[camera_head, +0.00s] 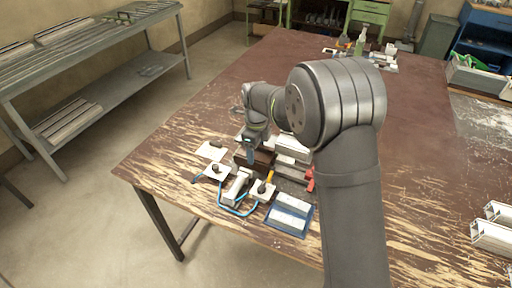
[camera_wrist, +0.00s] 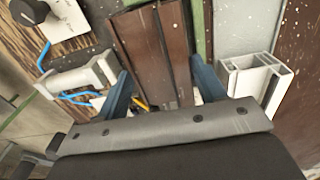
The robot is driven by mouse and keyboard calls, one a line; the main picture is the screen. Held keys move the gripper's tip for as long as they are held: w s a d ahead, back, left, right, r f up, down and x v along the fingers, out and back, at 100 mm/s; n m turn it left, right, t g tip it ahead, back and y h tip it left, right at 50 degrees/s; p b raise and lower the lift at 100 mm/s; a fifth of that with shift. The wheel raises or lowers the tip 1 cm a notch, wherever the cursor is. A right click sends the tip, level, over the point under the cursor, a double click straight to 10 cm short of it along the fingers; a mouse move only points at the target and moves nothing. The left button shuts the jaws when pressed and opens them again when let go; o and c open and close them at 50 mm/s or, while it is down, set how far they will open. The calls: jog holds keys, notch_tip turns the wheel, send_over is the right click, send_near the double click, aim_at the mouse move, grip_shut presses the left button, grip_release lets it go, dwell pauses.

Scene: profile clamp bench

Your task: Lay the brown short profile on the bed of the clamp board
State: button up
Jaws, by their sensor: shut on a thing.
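The brown short profile (camera_wrist: 147,50) fills the space between the two blue fingers of my gripper (camera_wrist: 163,88) in the wrist view. It is long and ribbed, and my gripper is shut on it. In the head view my gripper (camera_head: 251,152) is over the cluttered part of the bench, with the brown profile (camera_head: 264,157) at its fingers. The clamp board is mostly hidden by my arm and the parts around it; a red handle (camera_head: 310,180) shows to the right. I cannot tell whether the profile touches the surface below.
A white hollow profile (camera_wrist: 254,80) stands close to the right finger. A white block (camera_wrist: 78,77) and blue cord lie at left. In the head view a blue tray (camera_head: 289,216) lies in front, and white profiles (camera_head: 492,237) lie far right. The wooden table (camera_head: 430,165) has free room at right.

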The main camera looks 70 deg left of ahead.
jog(key=o, duration=1.1)
jog(key=shift+o, duration=0.2)
notch_tip(320, 180, up, 17)
jog(key=shift+r, duration=0.2)
notch_tip(320, 180, down, 17)
jog(key=shift+f, duration=0.2)
jog(key=shift+r, duration=0.5)
jog(key=shift+f, duration=0.1)
